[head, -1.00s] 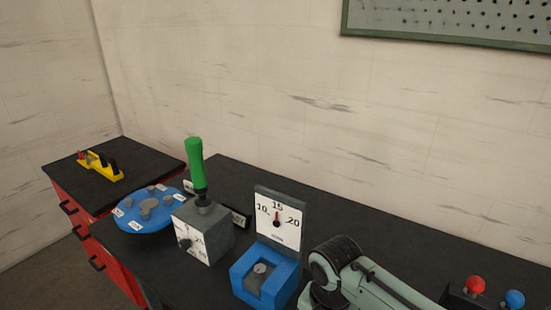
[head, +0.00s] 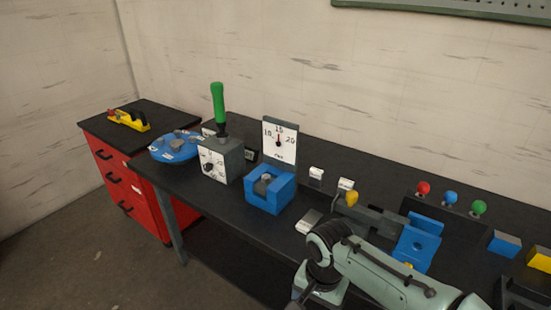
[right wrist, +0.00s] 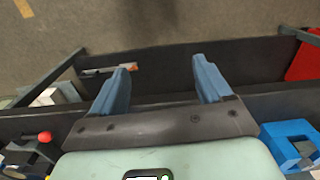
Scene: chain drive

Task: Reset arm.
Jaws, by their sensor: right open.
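My right arm (head: 385,275) reaches in from the lower right in the head view, in front of the bench. It bends down at a dark joint, and its gripper is not clearly visible there. In the right wrist view my right gripper (right wrist: 160,82) has its two blue-grey fingers spread wide, with nothing between them. Behind the fingers are the dark bench front and the floor. My left gripper is not in view.
The black bench (head: 225,197) carries a green-handled grey box (head: 222,160), a blue dial gauge stand (head: 270,190), a blue disc (head: 170,147), a blue bracket (head: 416,240) and coloured knobs (head: 451,198). A red cabinet (head: 130,190) stands left. The floor at lower left is clear.

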